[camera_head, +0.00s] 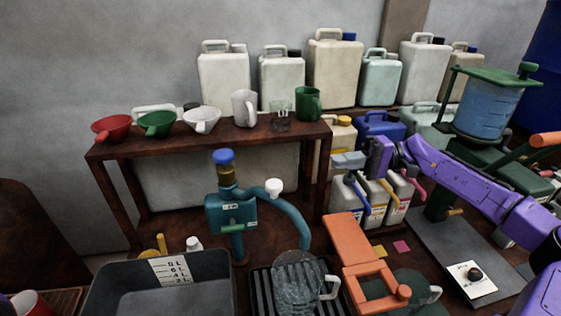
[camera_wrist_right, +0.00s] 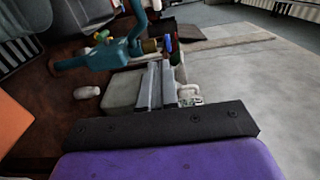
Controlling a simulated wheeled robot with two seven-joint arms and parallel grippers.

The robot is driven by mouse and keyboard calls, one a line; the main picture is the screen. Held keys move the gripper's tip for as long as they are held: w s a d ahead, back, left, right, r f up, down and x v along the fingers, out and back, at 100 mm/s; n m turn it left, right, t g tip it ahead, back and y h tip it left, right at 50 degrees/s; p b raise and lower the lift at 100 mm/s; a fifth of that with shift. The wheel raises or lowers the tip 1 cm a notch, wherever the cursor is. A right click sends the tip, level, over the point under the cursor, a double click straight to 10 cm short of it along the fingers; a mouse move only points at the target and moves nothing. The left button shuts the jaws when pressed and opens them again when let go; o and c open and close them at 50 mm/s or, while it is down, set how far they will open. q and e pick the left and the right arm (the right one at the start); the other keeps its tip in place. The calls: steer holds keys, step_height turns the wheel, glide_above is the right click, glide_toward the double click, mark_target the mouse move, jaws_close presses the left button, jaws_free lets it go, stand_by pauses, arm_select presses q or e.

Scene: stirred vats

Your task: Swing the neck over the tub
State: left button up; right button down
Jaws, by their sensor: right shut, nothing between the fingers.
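The neck (camera_head: 291,218) is a teal curved pipe on a teal pump body (camera_head: 230,214) with a blue cap. It reaches to the right and bends down above a clear jug (camera_head: 297,278). The tub (camera_head: 215,268) is a dark grey open box with a litre scale, at the lower left, to the left of the neck's outlet. My right gripper (camera_head: 338,162) is shut and empty, to the right of and apart from the neck. In the right wrist view, the shut fingers (camera_wrist_right: 157,75) have the teal pump (camera_wrist_right: 105,56) beyond them. My left gripper is not in view.
The jug stands on a black slatted grate (camera_head: 260,292). An orange bracket (camera_head: 350,243) stands right of it.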

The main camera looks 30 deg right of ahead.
steer(key=s, duration=0.2)
steer(key=p, duration=0.2)
glide_toward(273, 180)
steer(key=w, duration=0.4)
steer(key=a, duration=0.1)
steer(key=s+a+p, duration=0.1)
steer(key=a, duration=0.1)
steer(key=s+a, duration=0.1)
steer(key=a, duration=0.1)
steer(key=shift+f+p, duration=0.3)
steer(key=shift+p, duration=0.05)
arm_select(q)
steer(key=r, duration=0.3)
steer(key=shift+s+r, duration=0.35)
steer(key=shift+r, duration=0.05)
arm_select(e)
steer(key=shift+w, duration=0.15)
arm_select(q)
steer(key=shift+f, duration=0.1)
arm_select(e)
steer(key=shift+f, duration=0.15)
